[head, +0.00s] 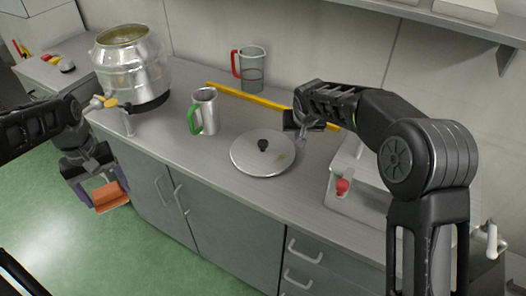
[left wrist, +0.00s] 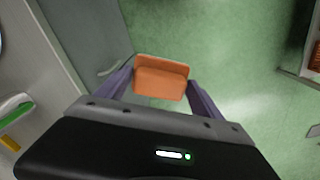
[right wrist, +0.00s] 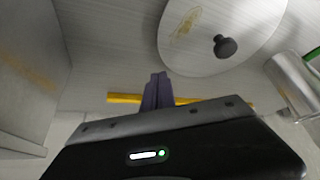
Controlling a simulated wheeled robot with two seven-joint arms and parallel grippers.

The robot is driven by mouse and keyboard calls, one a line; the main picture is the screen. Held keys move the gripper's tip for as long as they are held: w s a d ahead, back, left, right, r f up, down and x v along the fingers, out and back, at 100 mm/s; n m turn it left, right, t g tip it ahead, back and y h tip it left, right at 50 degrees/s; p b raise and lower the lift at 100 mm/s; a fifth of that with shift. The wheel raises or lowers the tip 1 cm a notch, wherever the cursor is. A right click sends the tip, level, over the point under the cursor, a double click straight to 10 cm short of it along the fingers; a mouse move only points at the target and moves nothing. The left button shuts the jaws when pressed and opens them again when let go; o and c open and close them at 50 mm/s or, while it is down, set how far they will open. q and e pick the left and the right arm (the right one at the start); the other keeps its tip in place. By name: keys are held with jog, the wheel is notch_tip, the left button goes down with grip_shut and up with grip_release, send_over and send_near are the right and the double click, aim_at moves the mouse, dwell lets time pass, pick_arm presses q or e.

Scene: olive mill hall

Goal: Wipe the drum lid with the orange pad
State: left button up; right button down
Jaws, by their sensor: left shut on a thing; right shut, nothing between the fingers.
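The drum lid (head: 257,161) is a round pale metal disc with a black knob, lying on the counter. The right wrist view shows a yellowish-brown smear on the lid (right wrist: 230,22). My left gripper (head: 106,191) is shut on the orange pad (head: 110,196) and holds it over the green floor, in front of the counter's left part. The pad (left wrist: 160,80) sits between the fingertips in the left wrist view. My right gripper (head: 302,137) is shut and empty, just beyond the lid's right edge; its fingers (right wrist: 157,92) touch each other in the right wrist view.
A yellow strip (head: 250,98) lies along the back. A metal box with a red knob (head: 350,205) stands right.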

aim_at(111, 199)
pick_arm(q)
jog(key=shift+f+b, duration=1.9)
jog(key=shift+b, duration=0.05)
pick_arm(e)
jog(key=shift+f, duration=2.25)
pick_arm(q)
jog(key=shift+r, duration=0.1)
pick_arm(e)
jog(key=shift+r, duration=0.15)
pick_arm(q)
jog(key=shift+r+p, duration=1.45)
jog(key=shift+p, duration=0.1)
pick_arm(e)
notch_tip(111, 199, up, 6)
jog(key=shift+f, duration=0.1)
pick_arm(q)
jog(key=shift+f, duration=0.2)
jog(key=shift+f+b, duration=0.85)
jog(key=shift+b, duration=0.2)
pick_arm(e)
jog(key=v, duration=1.2)
